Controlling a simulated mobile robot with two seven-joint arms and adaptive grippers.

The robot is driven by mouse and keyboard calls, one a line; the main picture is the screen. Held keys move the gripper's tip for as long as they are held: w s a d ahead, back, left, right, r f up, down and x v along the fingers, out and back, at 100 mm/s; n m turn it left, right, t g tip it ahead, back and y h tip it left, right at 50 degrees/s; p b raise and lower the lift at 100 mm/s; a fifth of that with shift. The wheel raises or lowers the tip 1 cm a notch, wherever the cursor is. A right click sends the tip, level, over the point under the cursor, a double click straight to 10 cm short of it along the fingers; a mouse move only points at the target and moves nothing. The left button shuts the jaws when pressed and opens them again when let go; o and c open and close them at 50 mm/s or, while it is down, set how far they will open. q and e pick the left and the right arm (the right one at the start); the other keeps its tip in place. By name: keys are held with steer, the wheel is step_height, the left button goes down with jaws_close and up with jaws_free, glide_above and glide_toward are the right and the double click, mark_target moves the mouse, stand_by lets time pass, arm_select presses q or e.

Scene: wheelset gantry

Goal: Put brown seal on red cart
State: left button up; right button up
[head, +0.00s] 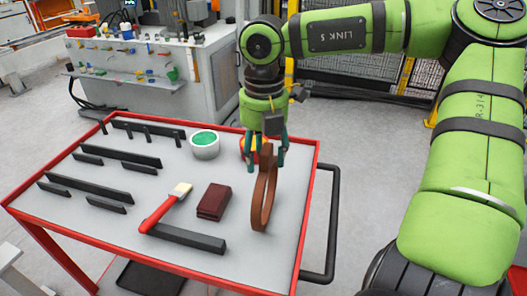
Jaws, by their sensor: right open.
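The brown seal (259,204) is a thin ring standing on edge at the right part of the red cart (309,200), which has a grey top and a red rim. My right gripper (265,162) points down over the ring's upper part, with its fingers apart on either side of it. The lower edge of the ring appears to rest on the cart top. The fingers cover part of the ring's top, and I cannot tell whether they touch it. My left gripper is not in view.
A brown block (214,202), a brush with a red handle (166,207), a white tin with green content (205,145) and several black bars (90,188) are on the cart. A red-orange item (246,147) is partly hidden behind my gripper. A grey cabinet (150,70) stands behind.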

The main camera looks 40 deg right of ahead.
step_height(320, 180, up, 12)
steer(key=shift+b, duration=0.35)
